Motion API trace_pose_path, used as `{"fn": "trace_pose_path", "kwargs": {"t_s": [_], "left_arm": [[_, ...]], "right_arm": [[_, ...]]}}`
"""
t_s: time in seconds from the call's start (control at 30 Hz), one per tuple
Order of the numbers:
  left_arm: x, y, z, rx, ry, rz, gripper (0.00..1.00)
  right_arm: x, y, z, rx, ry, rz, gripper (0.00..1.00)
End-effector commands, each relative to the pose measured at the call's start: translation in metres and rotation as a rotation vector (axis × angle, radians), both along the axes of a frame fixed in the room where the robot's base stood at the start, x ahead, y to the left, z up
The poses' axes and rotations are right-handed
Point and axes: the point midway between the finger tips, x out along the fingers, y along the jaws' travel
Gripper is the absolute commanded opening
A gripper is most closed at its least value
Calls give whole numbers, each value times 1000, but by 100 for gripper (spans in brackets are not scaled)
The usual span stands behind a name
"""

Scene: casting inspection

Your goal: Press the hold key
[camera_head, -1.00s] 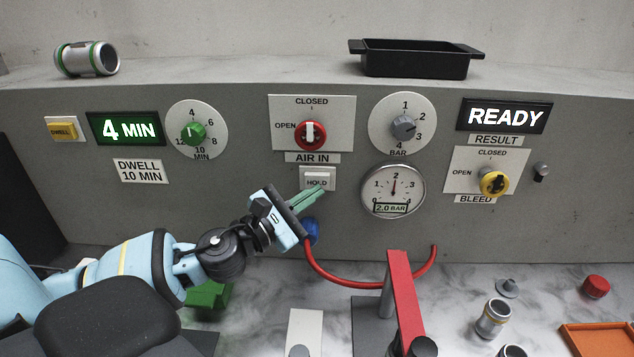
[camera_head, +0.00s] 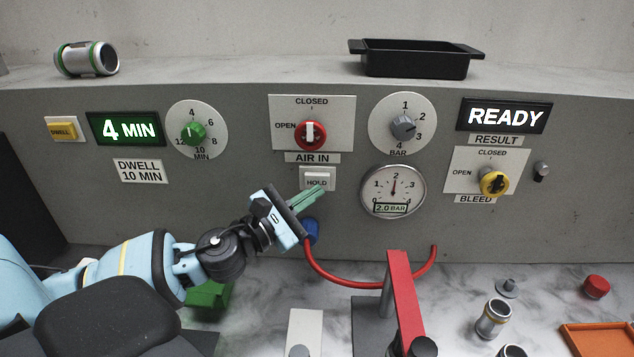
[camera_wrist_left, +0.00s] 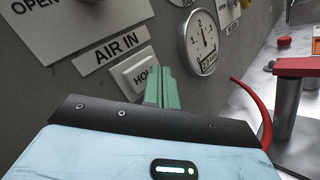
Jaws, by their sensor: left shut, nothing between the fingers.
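The white hold key (camera_head: 317,179), marked HOLD, sits on the grey panel below the AIR IN label. It also shows in the left wrist view (camera_wrist_left: 140,75), partly covered by the fingers. My left gripper (camera_head: 312,197) is shut and empty, its green fingers together. The fingertips are at the lower edge of the key in the head view. I cannot tell whether they touch it. In the left wrist view the fingers (camera_wrist_left: 160,85) stand in front of the key's right part. My right gripper is not in view.
The red AIR IN knob (camera_head: 311,134) is above the key, and the pressure gauge (camera_head: 393,190) is to its right. A red hose (camera_head: 345,282) runs below the gripper beside a red clamp arm (camera_head: 404,300). The READY display (camera_head: 505,115) is lit.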

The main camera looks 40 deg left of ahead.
Motion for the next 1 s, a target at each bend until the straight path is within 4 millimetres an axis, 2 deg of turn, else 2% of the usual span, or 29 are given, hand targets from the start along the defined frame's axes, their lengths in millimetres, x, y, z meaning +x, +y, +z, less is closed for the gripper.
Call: {"fn": "trace_pose_path", "kwargs": {"t_s": [1.0], "left_arm": [[8,5,0,0,0,0,0]], "right_arm": [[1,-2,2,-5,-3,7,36]]}}
